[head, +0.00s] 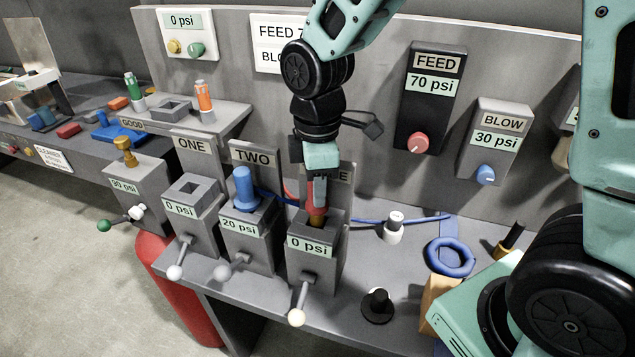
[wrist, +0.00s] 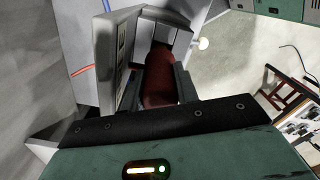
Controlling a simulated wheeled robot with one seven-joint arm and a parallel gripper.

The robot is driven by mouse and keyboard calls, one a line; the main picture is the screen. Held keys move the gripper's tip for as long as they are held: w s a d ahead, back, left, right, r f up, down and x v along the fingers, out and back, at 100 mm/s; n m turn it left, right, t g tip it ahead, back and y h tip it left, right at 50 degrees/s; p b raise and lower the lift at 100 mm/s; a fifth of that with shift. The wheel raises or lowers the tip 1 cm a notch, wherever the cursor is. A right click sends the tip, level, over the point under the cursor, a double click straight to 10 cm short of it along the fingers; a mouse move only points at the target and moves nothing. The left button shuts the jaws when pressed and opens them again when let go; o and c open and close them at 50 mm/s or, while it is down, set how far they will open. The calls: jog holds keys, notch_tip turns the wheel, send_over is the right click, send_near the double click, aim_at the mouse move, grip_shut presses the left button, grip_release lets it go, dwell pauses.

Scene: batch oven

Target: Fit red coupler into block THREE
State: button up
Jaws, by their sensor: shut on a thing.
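Block THREE (head: 325,258) is a grey block with a square socket on top, a "0 psi" display and a white-knobbed lever. Its name plate behind is partly hidden by my gripper. My gripper (head: 318,198) points down over this socket and is shut on the red coupler (head: 317,217). The coupler's lower end is at the socket mouth; I cannot tell how deep it sits. In the wrist view the red coupler (wrist: 160,82) lies between the two fingers, its far end toward the grey block (wrist: 168,30).
Block TWO (head: 248,225) at left holds a blue coupler (head: 245,187) and reads 20 psi. Block ONE (head: 188,208) has an empty socket. A white fitting (head: 393,227), a black fitting (head: 377,303) and a blue ring (head: 450,257) stand right of block THREE. The FEED box (head: 431,95) reads 70 psi.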

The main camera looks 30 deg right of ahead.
jog(key=shift+f+b, duration=1.1)
jog(key=shift+f, duration=0.6)
dwell(1.3)
